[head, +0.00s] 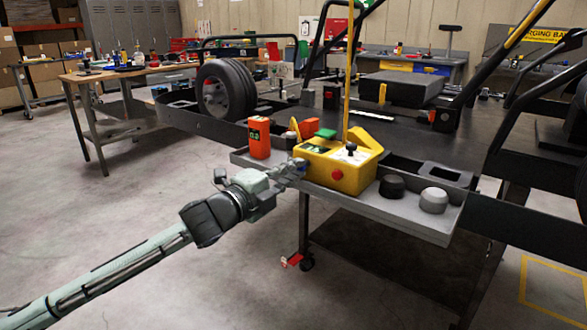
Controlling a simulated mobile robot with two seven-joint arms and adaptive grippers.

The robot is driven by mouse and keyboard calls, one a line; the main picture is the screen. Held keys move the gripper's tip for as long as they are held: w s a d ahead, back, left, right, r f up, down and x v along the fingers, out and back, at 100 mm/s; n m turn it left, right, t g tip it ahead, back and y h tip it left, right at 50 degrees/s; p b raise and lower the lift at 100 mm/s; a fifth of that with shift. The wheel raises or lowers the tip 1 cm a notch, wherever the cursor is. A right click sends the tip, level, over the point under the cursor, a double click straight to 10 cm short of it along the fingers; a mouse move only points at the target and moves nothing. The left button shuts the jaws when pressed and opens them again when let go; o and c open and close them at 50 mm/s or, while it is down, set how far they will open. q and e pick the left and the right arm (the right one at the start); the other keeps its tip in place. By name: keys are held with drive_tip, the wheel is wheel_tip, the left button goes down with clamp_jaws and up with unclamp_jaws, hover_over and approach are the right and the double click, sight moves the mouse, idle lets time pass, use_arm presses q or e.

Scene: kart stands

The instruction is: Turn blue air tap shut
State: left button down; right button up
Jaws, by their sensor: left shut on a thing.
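My left gripper (296,168) reaches in from the lower left to the left side of the yellow box (347,174) on the grey shelf. It is shut on the blue air tap (303,164), of which only a small blue patch shows between and beside the fingers. The angle of the tap's handle is hidden. The yellow box has a red button, a black stick and a small display on it. My right gripper is not in view.
An orange pack (259,138) stands on the shelf left of the box. A black knob (392,187) and a grey knob (433,200) stand to its right. The kart's wheel (226,89) and black frame are behind. The floor at the left front is clear.

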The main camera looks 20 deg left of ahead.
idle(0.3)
use_arm(q)
drive_tip(key=c, duration=1.6)
unclamp_jaws()
drive_tip(key=shift+o, duration=0.2)
drive_tip(key=shift+s, duration=0.1)
drive_tip(key=v, duration=0.8)
